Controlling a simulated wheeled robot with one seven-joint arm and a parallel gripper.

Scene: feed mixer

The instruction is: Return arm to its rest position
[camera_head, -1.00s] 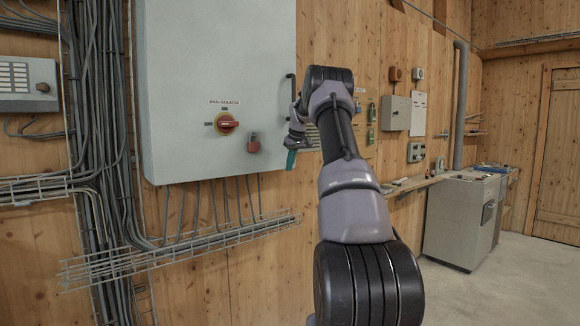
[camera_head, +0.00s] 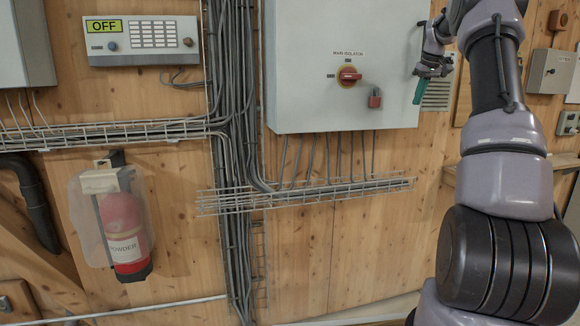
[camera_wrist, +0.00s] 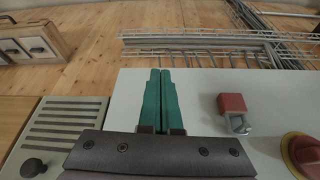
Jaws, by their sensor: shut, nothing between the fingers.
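My arm (camera_head: 500,130) reaches up on the right side of the head view. My gripper (camera_head: 419,92) is in front of the right edge of the grey main isolator cabinet (camera_head: 310,40). In the wrist view its green fingers (camera_wrist: 161,95) lie side by side, shut with nothing between them. The red-handled main isolator switch (camera_head: 350,76) and a red padlock (camera_head: 375,97) are on the cabinet front, left of my gripper. The padlock also shows in the wrist view (camera_wrist: 232,105), hanging apart from the fingers.
A wire cable tray (camera_head: 305,195) runs below the cabinet. A control panel reading OFF (camera_head: 142,40) and a fire extinguisher under a clear cover (camera_head: 122,225) are on the wooden wall at left. A vented grey plate (camera_wrist: 60,130) is beside the cabinet.

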